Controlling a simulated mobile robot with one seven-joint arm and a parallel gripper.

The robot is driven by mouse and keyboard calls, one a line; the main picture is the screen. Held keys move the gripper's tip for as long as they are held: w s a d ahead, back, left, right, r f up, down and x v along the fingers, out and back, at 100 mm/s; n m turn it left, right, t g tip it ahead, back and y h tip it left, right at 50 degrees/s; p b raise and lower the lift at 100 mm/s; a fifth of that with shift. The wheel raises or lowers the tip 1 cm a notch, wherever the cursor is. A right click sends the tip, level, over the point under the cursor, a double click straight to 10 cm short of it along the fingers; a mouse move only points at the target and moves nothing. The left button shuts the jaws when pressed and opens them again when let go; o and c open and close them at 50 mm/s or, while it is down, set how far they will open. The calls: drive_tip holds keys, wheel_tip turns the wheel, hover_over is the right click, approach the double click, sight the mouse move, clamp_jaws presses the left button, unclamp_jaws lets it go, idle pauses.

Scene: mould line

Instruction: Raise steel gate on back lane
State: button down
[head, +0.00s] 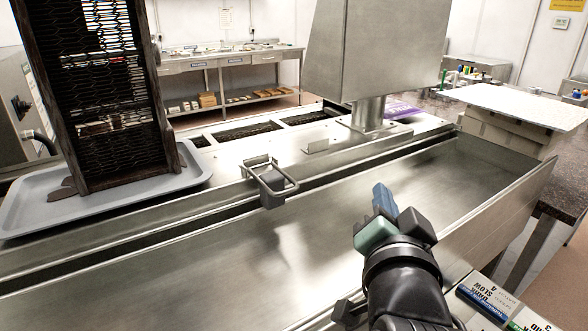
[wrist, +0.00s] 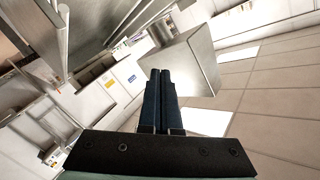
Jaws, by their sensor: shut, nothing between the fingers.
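A steel fitting with a looped grey handle (head: 272,182) sits across the dark slot along the back of the long steel trough (head: 200,262). It looks like the gate, and it looks lowered, though its lower part is hidden. My gripper (head: 384,198) is above the trough, to the right of and nearer than the handle, apart from it. Its blue fingers point up and away. In the wrist view the fingers (wrist: 162,75) are pressed together with nothing between them. The handle is not recognisable in the wrist view.
A grey tray (head: 25,208) with a tall dark mesh rack (head: 115,90) stands at left. A big steel housing on a post (head: 370,112) rises behind the trough. Boxes (head: 490,300) lie at front right. The trough floor looks clear.

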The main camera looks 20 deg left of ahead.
drive_tip(key=a+f+m+g+y+p, duration=0.1)
drive_tip(key=a+f+m+g+y, duration=0.2)
drive_tip(key=m, duration=0.7)
drive_tip(key=a+f+m+g+y+p, duration=0.1)
drive_tip(key=a+f+m+g+y, duration=0.2)
drive_tip(key=m+y, duration=0.3)
drive_tip(key=a+f+m, duration=0.1)
drive_tip(key=m, duration=0.3)
drive_tip(key=shift+s+a+f+m+g+y, duration=0.15)
drive_tip(key=shift+s+a+m+g+y, duration=0.15)
drive_tip(key=shift+s+y, duration=0.1)
drive_tip(key=shift+w, duration=0.1)
drive_tip(key=x, duration=1)
drive_tip(key=shift+p, duration=0.4)
drive_tip(key=shift+r+h+p, duration=0.3)
drive_tip(key=shift+r+p, duration=0.15)
drive_tip(key=shift+p, duration=0.65)
